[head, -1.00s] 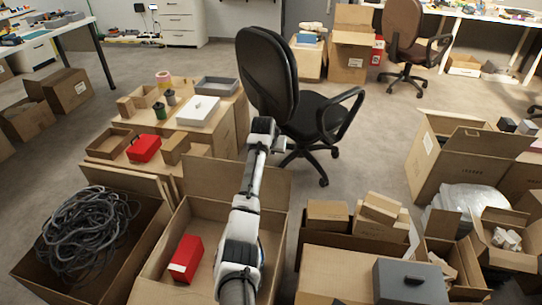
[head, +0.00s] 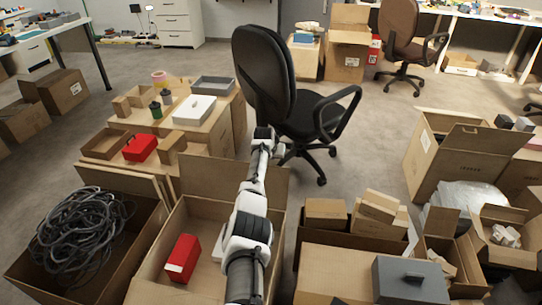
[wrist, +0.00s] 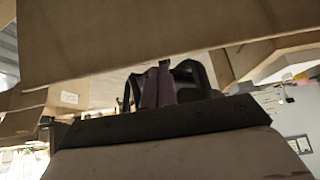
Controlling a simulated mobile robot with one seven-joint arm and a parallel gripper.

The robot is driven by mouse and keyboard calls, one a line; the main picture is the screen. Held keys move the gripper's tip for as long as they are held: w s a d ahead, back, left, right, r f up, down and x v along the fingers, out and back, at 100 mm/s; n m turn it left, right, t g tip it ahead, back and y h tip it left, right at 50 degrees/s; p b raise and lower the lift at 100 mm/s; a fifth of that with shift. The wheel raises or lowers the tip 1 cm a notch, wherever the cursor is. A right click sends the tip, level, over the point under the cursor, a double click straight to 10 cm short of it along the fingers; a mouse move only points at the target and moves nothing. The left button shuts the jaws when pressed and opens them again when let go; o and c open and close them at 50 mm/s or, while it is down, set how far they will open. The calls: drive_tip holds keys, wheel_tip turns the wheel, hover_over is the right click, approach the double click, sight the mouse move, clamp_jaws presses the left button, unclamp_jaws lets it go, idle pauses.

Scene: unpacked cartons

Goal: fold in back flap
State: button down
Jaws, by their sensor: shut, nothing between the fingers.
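The open carton (head: 150,270) stands in front of me, with a red box (head: 183,257) inside. Its back flap (head: 215,180) stands up from the far wall, partly hidden by my arm. My arm reaches across the carton and over this flap. Its end, near my gripper (head: 264,140), is above and beyond the flap's top edge, and the fingers are not clear there. In the wrist view my gripper (wrist: 158,80) shows shut and empty. A broad cardboard panel (wrist: 130,40) fills the top of that view; I cannot tell if it is the back flap.
An office chair (head: 265,75) stands just behind the carton. More cartons (head: 330,265) crowd the right.

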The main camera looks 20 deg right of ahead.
drive_tip(key=shift+s+a+r+p, duration=0.1)
drive_tip(key=shift+s+a+p, duration=0.45)
drive_tip(key=shift+s, duration=0.3)
drive_tip(key=shift+s+a+r+p, duration=0.1)
drive_tip(key=shift+s+a+p, duration=0.4)
drive_tip(key=shift+s, duration=0.3)
drive_tip(key=shift+s, duration=0.1)
